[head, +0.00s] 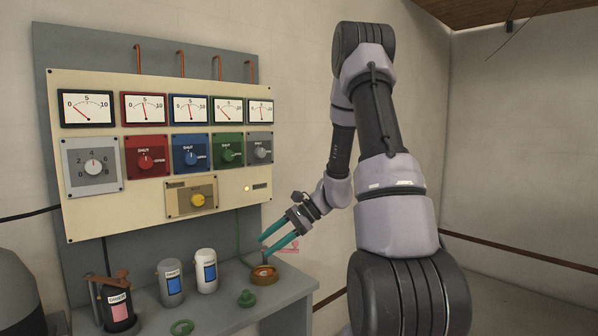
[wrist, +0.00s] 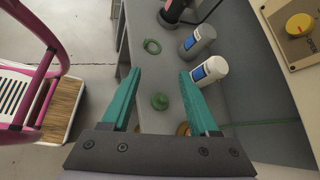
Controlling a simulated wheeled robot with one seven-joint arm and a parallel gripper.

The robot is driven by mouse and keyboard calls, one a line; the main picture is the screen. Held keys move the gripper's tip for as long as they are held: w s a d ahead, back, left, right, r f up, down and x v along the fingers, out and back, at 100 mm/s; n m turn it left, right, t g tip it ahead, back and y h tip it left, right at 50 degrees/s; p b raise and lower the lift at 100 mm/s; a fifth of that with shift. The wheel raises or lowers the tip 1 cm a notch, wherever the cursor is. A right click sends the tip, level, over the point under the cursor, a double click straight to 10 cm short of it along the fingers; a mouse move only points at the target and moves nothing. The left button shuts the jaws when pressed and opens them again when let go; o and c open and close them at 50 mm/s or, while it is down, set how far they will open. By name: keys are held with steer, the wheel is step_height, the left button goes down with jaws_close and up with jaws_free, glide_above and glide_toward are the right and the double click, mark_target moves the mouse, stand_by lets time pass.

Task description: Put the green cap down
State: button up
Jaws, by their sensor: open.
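The green cap (head: 247,298), a small round piece with a knob on top, sits upright on the grey shelf (head: 222,309). In the wrist view the cap (wrist: 160,101) shows between my two teal fingers, lower down on the shelf. My gripper (head: 265,245) is open and empty above the shelf, at the right of the panel's lower edge. It appears apart from the cap. In the wrist view my gripper (wrist: 160,72) has both fingers spread wide.
A green ring (head: 181,327) lies near the shelf's front edge. A grey canister (head: 171,283), a white canister (head: 206,271) and a black one with a pink label (head: 119,312) stand behind. A brown round fitting (head: 264,275) is right of the cap. The meter panel (head: 90,205) rises behind.

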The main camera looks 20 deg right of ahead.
steer(key=s+r+n+t+h, duration=0.5)
steer(key=s+r+n+h, duration=0.3)
steer(key=s+r, duration=1.2)
step_height(320, 180, up, 3)
steer(key=n, duration=0.3)
steer(key=shift+r+h, duration=0.2)
steer(key=shift+h, duration=0.2)
